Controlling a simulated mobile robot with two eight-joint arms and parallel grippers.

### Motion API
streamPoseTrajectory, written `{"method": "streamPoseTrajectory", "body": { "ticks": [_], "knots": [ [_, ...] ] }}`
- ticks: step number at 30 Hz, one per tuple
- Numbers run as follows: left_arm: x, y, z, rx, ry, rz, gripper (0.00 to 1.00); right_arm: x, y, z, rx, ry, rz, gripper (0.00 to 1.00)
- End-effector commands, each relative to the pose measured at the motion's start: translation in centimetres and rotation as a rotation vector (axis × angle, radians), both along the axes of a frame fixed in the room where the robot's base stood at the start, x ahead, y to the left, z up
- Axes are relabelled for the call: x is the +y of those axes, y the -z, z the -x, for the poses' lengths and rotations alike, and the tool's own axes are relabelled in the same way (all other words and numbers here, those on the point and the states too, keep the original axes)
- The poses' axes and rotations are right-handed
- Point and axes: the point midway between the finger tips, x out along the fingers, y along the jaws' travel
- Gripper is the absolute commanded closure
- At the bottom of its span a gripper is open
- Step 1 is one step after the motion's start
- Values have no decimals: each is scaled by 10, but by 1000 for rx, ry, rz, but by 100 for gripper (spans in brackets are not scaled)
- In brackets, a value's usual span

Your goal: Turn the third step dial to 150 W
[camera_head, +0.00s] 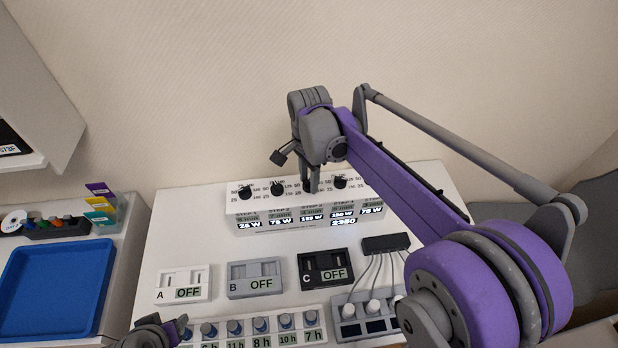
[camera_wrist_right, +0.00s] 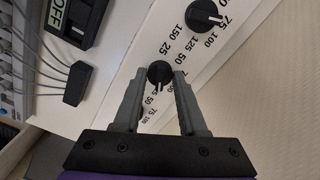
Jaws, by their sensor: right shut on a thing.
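The step panel (camera_head: 232,208) is a white box with a row of black dials and display readings below them. My right gripper (camera_head: 308,186) is at the third dial (camera_wrist_right: 159,72) from the left. In the right wrist view my right gripper (camera_wrist_right: 158,84) is shut on this dial, one finger on each side. The dial's white pointer points down in that view; its exact setting is hard to read. The third display (camera_head: 311,219) is small and seems to read 125 W. Part of my left gripper (camera_head: 160,331) shows at the bottom edge; its jaws are unclear.
Neighbouring dials (camera_head: 277,188) stand close on both sides. Modules A (camera_head: 183,285), B (camera_head: 255,278) and C (camera_head: 325,268) read OFF. A black cable box (camera_head: 386,243) and a row of timer knobs (camera_head: 261,325) sit nearer. A blue tray (camera_head: 55,290) lies left.

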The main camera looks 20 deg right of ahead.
Motion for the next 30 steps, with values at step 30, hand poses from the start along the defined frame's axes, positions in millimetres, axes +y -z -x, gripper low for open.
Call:
{"method": "streamPoseTrajectory", "body": {
  "ticks": [30],
  "knots": [
    [0, 1, 0, 0, 0, 0, 50, 0, 0, 0, -1, 819, 0, 100]
  ]
}}
